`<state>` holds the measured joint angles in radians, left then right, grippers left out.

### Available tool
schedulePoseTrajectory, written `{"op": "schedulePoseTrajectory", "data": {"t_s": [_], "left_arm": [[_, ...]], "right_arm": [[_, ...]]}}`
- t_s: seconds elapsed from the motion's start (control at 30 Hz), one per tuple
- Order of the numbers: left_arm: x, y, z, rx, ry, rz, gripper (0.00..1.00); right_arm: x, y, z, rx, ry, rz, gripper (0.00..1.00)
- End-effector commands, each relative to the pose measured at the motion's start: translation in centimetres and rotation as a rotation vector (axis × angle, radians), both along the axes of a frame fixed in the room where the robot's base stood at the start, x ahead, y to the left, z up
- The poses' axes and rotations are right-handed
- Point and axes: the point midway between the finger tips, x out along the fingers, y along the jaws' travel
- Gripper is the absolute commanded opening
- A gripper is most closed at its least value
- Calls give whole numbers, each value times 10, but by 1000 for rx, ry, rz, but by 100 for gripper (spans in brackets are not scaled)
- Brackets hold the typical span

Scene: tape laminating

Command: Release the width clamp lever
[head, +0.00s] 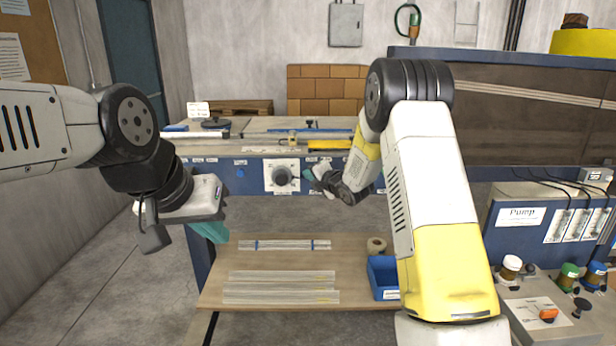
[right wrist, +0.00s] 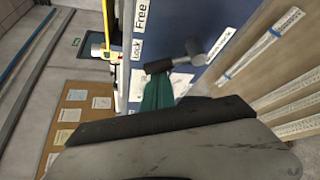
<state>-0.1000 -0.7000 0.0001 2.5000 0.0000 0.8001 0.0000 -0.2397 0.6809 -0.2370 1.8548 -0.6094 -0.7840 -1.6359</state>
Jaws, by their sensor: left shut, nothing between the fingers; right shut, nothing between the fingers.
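The width clamp lever (right wrist: 190,60), a grey bar with dark ends, shows in the right wrist view on the blue front panel (right wrist: 200,25), beside labels reading "Lock" and "Free". My right gripper (right wrist: 158,92) has its teal fingertips shut, close to the lever's dark end; I cannot tell whether they touch. In the head view my right gripper (head: 308,172) is at the bench's blue front, right of a round dark knob (head: 282,175) on a white plate. The lever cannot be made out there. My left gripper (head: 207,232) is shut and empty, left of the lower shelf and away from the panel.
The lower wooden shelf (head: 300,255) holds clear strips (head: 280,285), a tape roll (head: 376,245) and a blue bin (head: 382,277). A pump box (head: 515,215) and a control panel with an orange switch (head: 548,314) stand at right. Open floor lies at left.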

Motion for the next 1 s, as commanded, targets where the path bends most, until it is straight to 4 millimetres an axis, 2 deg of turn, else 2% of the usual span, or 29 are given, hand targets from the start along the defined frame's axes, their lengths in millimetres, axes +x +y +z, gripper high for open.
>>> {"op": "schedulePoseTrajectory", "data": {"t_s": [0.47, 1.0], "left_arm": [[0, 0, 0, 0, 0, 0, 0], [0, 0, 0, 0, 0, 0, 0]], "right_arm": [[0, -7, 3, 118, 0, -1, 0], [0, -34, 10, 589, 0, -3, 0]]}}
